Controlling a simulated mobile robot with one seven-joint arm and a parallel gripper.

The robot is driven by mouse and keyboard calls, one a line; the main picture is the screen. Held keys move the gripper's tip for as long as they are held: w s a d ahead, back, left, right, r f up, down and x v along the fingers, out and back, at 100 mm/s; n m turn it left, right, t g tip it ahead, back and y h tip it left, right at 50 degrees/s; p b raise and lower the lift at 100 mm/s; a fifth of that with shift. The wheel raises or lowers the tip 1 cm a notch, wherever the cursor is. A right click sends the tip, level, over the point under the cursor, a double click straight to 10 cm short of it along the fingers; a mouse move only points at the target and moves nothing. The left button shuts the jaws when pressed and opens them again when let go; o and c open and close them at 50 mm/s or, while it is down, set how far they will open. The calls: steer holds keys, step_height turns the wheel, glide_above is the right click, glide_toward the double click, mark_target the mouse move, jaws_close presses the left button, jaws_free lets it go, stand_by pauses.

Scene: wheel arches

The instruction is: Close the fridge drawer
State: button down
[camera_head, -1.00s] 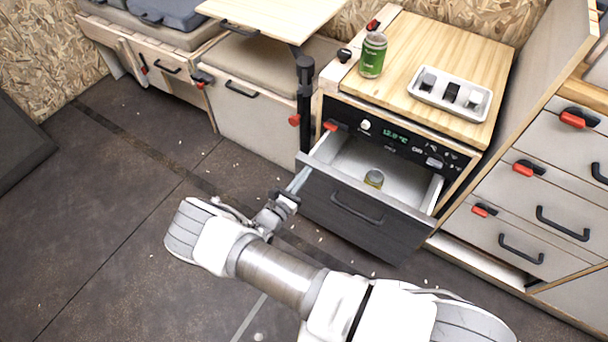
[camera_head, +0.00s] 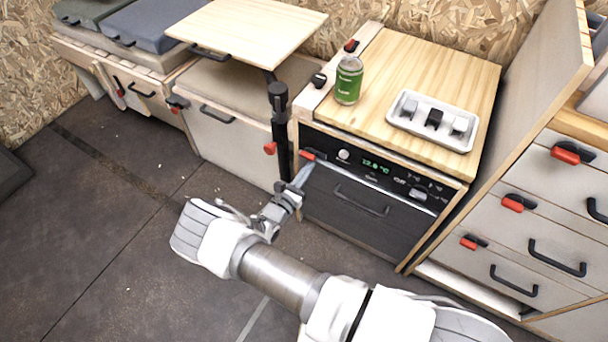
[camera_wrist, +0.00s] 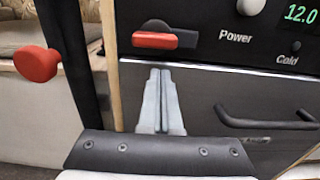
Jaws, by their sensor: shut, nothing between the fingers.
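The fridge drawer (camera_head: 352,208) has a dark front with a black handle (camera_head: 361,202). In the head view its front sits flush or nearly flush under the control panel (camera_head: 375,170), and its inside is hidden. My gripper (camera_head: 302,177) is shut and empty at the upper left corner of the drawer front. In the wrist view the closed fingers (camera_wrist: 160,98) point at the drawer's top left edge, left of the handle (camera_wrist: 268,118). I cannot tell if the fingertips touch the front. A red latch (camera_wrist: 155,40) is just above them.
A black table post (camera_head: 279,130) with a red knob (camera_head: 270,148) stands close left of my gripper. Drawers with red latches (camera_head: 513,203) are at the right. The floor at left is clear.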

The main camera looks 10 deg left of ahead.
steer(key=shift+x, duration=0.95)
steer(key=shift+r, duration=0.15)
steer(key=p+v, duration=0.2)
steer(key=v, duration=1.2)
steer(key=shift+s, duration=0.35)
steer(key=shift+a, duration=0.1)
